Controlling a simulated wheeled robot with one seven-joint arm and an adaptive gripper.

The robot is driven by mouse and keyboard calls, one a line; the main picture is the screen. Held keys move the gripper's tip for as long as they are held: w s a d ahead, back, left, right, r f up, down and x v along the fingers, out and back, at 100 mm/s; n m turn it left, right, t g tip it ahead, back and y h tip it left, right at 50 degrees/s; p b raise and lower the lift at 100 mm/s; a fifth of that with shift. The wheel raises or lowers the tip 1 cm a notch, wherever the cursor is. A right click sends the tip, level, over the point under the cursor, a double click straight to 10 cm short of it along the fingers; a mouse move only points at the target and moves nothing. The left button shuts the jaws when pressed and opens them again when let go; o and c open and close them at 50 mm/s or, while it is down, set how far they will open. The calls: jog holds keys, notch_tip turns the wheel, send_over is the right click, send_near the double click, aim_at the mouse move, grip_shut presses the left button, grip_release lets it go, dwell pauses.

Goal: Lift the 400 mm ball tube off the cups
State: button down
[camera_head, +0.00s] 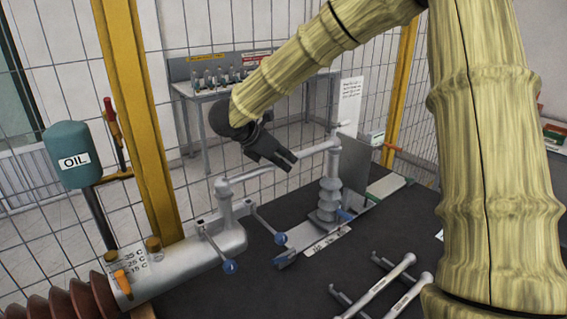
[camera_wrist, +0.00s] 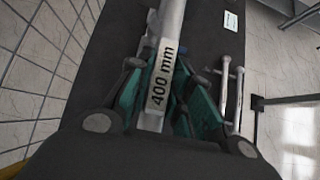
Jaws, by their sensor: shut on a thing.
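The grey 400 mm ball tube (camera_head: 252,175) spans between the post on the silver cylinder (camera_head: 226,204) at left and the top of the grey ribbed bushing (camera_head: 329,198) at right. Its ends appear to meet the tops of both. The cups are too small to make out, so I cannot tell whether there is a gap. My gripper (camera_head: 290,163) comes down from the upper left and is shut on the tube near its middle. In the wrist view the tube's "400 mm" label (camera_wrist: 161,80) lies between my teal-padded fingers (camera_wrist: 160,100).
Spare tubes (camera_head: 385,286) lie on the dark table (camera_head: 290,300) at front right. Blue-ended levers (camera_head: 280,239) stick out near the cylinder. A teal OIL container (camera_head: 73,155) and a yellow post (camera_head: 140,110) stand at left. A mesh fence and a workbench (camera_head: 205,92) are behind.

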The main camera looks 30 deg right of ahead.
aim_at(284, 160)
jog(key=shift+r, duration=0.35)
jog(key=shift+s+a+r+b, duration=0.1)
jog(key=shift+s+r+b, duration=0.15)
jog(key=shift+r+b, duration=0.3)
jog(key=shift+s+a+r+b, duration=0.1)
jog(key=shift+s+r+b, duration=0.1)
jog(key=shift+r+b, duration=0.3)
jog(key=s+a+r+b, duration=0.1)
jog(key=s+a+b, duration=0.2)
jog(key=s, duration=1.1)
jog(key=shift+s+a+r, duration=0.35)
jog(key=shift+a+r, duration=0.05)
jog(key=shift+a, duration=0.05)
jog(key=shift+r, duration=0.1)
jog(key=shift+r+p, duration=2.4)
jog(key=shift+p, duration=0.1)
